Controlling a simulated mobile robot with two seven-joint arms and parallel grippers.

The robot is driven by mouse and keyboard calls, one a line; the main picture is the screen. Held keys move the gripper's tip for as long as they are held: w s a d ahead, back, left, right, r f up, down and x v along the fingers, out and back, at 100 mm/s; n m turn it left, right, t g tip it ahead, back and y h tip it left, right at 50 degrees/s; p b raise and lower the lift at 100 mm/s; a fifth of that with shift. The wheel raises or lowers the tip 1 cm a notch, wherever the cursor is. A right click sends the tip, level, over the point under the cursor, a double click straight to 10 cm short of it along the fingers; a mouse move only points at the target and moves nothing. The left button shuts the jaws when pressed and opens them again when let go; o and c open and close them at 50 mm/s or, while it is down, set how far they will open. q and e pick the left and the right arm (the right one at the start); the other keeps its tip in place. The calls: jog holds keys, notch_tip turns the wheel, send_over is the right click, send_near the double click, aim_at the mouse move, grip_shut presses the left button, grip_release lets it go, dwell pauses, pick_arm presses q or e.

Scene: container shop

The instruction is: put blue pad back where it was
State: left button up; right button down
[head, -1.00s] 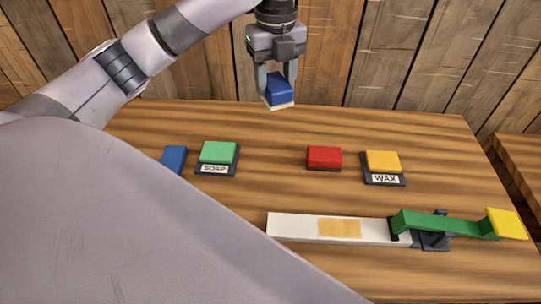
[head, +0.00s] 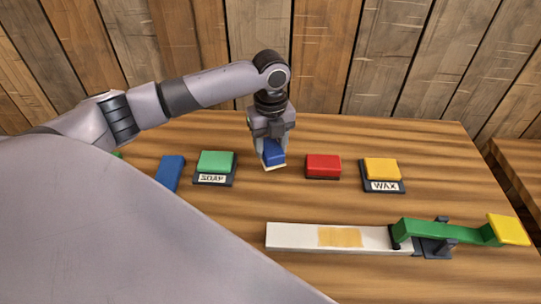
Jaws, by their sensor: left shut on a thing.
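The blue pad (head: 273,153), with a pale underside, is held in my left gripper (head: 272,148). The gripper is shut on it. In the head view the pad is between the green pad and the red pad, close to the table's surface. I cannot tell whether it touches the table. The red pad (head: 323,164) is just to its right. A green pad (head: 216,162) sits on a dark base labelled SOAP (head: 212,180) to its left. My right gripper is not in view.
A yellow pad (head: 382,168) sits on a base labelled WAX (head: 384,187). A blue block (head: 170,172) lies at left. In front are a white strip (head: 290,236) with a tan patch and a green lever (head: 440,230) with a yellow end. My grey body hides the lower left.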

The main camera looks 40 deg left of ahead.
aim_at(270, 156)
pick_arm(q)
jog(key=shift+f, duration=2.1)
jog(key=shift+f, duration=0.1)
jog(key=o, duration=0.9)
jog(key=shift+o, duration=0.2)
notch_tip(270, 156, up, 12)
jog(key=shift+r, duration=0.15)
